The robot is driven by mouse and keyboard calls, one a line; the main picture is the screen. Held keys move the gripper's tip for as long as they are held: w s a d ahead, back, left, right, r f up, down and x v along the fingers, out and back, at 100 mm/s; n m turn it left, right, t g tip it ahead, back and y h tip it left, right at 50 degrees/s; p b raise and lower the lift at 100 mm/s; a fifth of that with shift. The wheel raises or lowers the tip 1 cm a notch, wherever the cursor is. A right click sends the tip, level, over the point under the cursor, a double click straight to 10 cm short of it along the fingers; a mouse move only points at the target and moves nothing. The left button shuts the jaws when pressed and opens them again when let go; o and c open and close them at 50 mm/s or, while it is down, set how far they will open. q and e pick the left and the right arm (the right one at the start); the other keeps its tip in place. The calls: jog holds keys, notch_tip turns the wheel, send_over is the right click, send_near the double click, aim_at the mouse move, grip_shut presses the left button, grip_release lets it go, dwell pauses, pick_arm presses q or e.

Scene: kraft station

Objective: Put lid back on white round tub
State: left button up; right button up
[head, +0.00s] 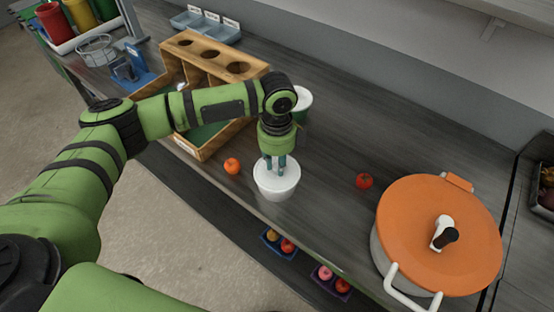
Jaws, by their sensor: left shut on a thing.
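The white round tub (276,190) stands near the front edge of the counter, in the middle of the head view. A white round lid (289,174) shows at its top, level and over the opening. Whether it is fully seated or just above the rim is too small to tell. My left gripper (275,172) points straight down over the tub, with its teal fingers shut on the lid near its middle. The fingers hide part of the lid. My right gripper is not in view.
A wooden rack with holes (237,68) stands behind left. A white-topped container (304,97) is partly hidden behind my wrist. An orange fruit (232,165) and a red tomato (364,181) flank the tub. A large orange-lidded pot (425,215) stands right. The counter's back right is clear.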

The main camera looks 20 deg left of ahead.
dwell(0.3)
pick_arm(q)
jog(key=o, duration=0.8)
jog(key=shift+o, duration=0.2)
jog(key=o, duration=0.5)
